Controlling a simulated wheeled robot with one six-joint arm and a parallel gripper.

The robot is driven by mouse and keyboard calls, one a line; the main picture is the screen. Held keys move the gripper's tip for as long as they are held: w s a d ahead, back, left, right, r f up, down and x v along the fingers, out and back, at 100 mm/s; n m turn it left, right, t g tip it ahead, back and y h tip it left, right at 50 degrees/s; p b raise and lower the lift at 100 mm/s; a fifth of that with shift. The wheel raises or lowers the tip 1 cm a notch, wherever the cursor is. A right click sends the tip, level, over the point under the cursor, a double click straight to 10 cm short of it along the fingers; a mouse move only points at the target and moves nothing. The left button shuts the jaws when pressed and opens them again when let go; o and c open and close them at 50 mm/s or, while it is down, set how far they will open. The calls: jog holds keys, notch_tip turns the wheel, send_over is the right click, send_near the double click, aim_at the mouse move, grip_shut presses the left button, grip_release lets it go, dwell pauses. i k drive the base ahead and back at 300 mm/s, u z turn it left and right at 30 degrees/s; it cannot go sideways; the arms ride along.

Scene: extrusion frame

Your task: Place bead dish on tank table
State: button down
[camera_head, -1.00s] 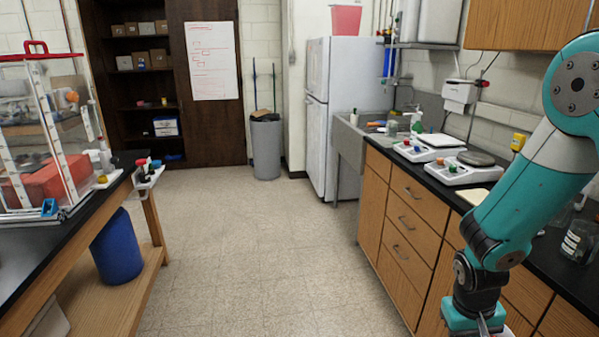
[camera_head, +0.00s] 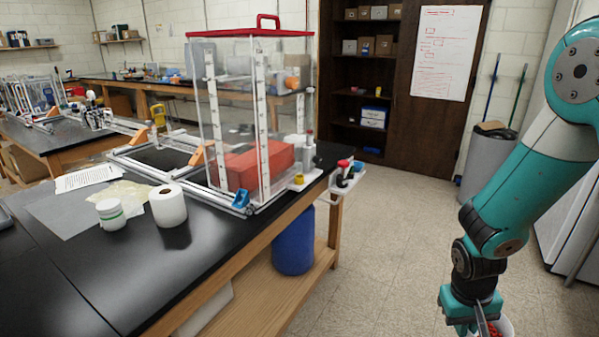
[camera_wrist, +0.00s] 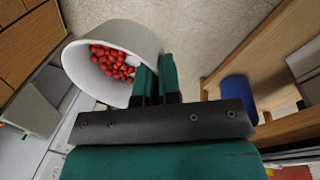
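The bead dish (camera_wrist: 82,62) is a white round dish with several red beads inside. In the wrist view my gripper (camera_wrist: 153,75) has its teal fingers close together at the dish's rim, with the dish wall between them. In the head view my gripper (camera_head: 484,322) is at the lower right, and a small part of the dish (camera_head: 507,328) with red beads shows at the bottom edge. The dish hangs over the floor, apart from any table. The tank table (camera_head: 185,258) has a black top and bears a clear tank with a red lid (camera_head: 250,32).
A paper roll (camera_head: 168,205), a white jar (camera_head: 111,214) and papers (camera_head: 85,178) lie on the table. Its front left top is clear. A blue drum (camera_head: 293,240) stands on the lower shelf. A grey bin (camera_head: 485,160) stands at the right.

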aim_at(188, 252)
jog(key=u, duration=0.95)
jog(key=i, duration=1.6)
jog(key=u, duration=0.75)
